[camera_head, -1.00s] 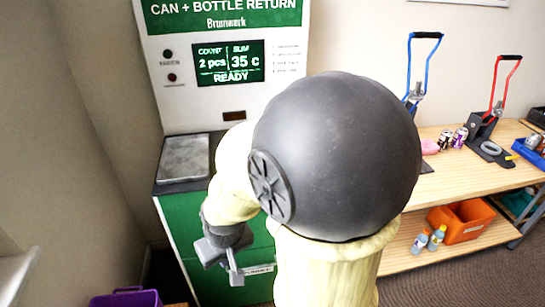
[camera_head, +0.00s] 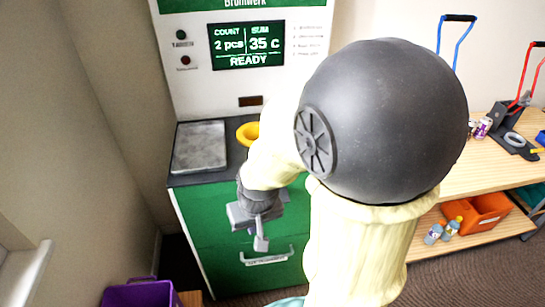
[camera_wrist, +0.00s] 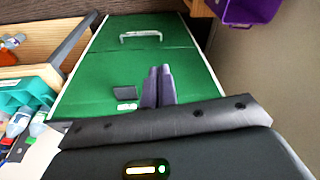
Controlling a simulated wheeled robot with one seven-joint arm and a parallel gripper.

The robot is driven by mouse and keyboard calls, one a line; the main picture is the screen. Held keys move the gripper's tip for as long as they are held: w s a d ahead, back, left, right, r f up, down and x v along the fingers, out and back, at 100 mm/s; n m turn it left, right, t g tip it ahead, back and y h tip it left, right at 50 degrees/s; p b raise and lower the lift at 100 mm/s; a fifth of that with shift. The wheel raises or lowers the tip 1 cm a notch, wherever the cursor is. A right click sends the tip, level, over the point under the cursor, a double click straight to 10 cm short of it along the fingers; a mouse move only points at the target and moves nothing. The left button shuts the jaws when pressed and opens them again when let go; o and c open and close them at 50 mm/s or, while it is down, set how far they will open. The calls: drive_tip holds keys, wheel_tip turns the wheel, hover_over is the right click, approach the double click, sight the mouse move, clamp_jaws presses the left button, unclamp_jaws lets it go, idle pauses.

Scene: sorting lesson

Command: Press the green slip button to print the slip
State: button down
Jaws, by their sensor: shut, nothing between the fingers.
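The white and green return machine (camera_head: 186,95) stands in front of me, its screen (camera_head: 247,46) reading 2 pcs, 35 c and READY. A small dark green round button or lamp (camera_head: 181,34) sits left of the screen, above a dark red one (camera_head: 185,60); their labels are too small to read. I cannot tell whether this is the slip button. My gripper (camera_head: 261,243) is shut and empty, low in front of the machine's green lower front (camera_head: 200,215). In the wrist view its closed fingers (camera_wrist: 158,72) show against the green front.
A metal plate (camera_head: 199,147) and a yellow ring (camera_head: 247,132), partly hidden by my arm, are on the machine's dark counter. A purple bin (camera_head: 140,294) is at lower left. A wooden bench (camera_head: 478,172) with can presses, an orange crate (camera_head: 478,212) and bottles stands at right.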

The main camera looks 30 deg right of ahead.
drive_tip(key=w+d+r+m+t+y+p, duration=0.1)
drive_tip(key=w+d+r+m+t+p, duration=0.2)
drive_tip(key=w+d+m+p, duration=0.4)
drive_tip(key=w+d+r+m+t+y+p, duration=0.2)
drive_tip(key=w+d+m+p, duration=0.5)
drive_tip(key=w, duration=1.1)
drive_tip(key=d+r+m, duration=0.1)
drive_tip(key=d+m, duration=0.3)
drive_tip(key=m, duration=0.3)
drive_tip(key=shift+w+d+t+y, duration=0.25)
drive_tip(key=shift+d+t+y, duration=0.05)
drive_tip(key=shift+d+t, duration=0.1)
wheel_tip(320, 180, down, 7)
drive_tip(key=b, duration=0.4)
drive_tip(key=shift+f+b, duration=0.9)
drive_tip(key=shift+b, duration=0.15)
drive_tip(key=shift+f, duration=0.1)
